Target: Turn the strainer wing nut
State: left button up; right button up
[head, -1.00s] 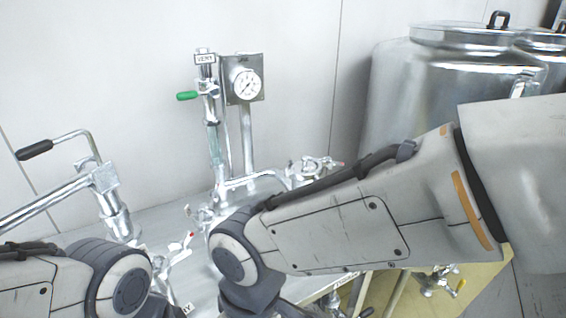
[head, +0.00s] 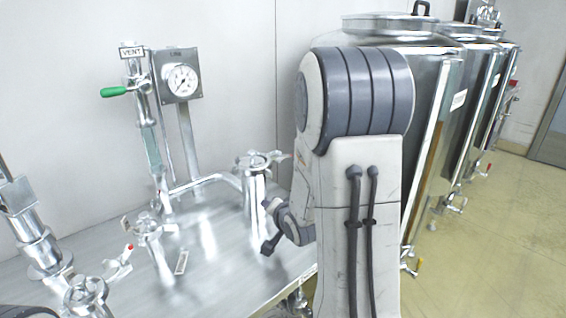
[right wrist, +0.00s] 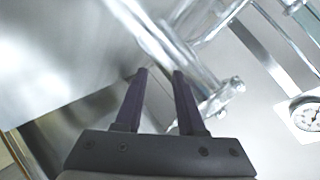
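An upright steel canister (head: 256,192), which looks like the strainer, stands on the steel table with a clamped lid and wing-shaped handle (head: 258,160) on top. I cannot clearly tell which part is its wing nut. My right gripper (head: 270,246) is low beside the canister, to its right and nearer me, and apart from the handle. In the right wrist view, the right gripper (right wrist: 158,73) has its two dark fingers spread with nothing between them. Blurred steel piping lies beyond the fingertips. My left gripper is out of view.
A green-handled vent valve (head: 113,91) and a gauge (head: 182,80) stand behind. Clamped fittings (head: 150,228) and (head: 86,292) rise from the table (head: 215,285) at left. Large steel tanks (head: 430,110) stand at right. The table's front middle is bare.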

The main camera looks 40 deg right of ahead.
aim_at(286, 160)
jog(key=s+d+r+m+t+h, duration=0.1)
jog(key=d+r+m+t+h, duration=0.1)
jog(key=d+r+m+t, duration=0.45)
jog(key=shift+m+g, duration=0.55)
jog(key=shift+m, duration=0.2)
jog(key=x, duration=0.3)
jog(key=d+p+x, duration=0.1)
jog(key=x, duration=0.3)
jog(key=d+r+p+x, duration=0.1)
jog(key=x, duration=0.2)
jog(key=shift+s, duration=0.15)
jog(key=shift+f, duration=0.1)
grip_shut()
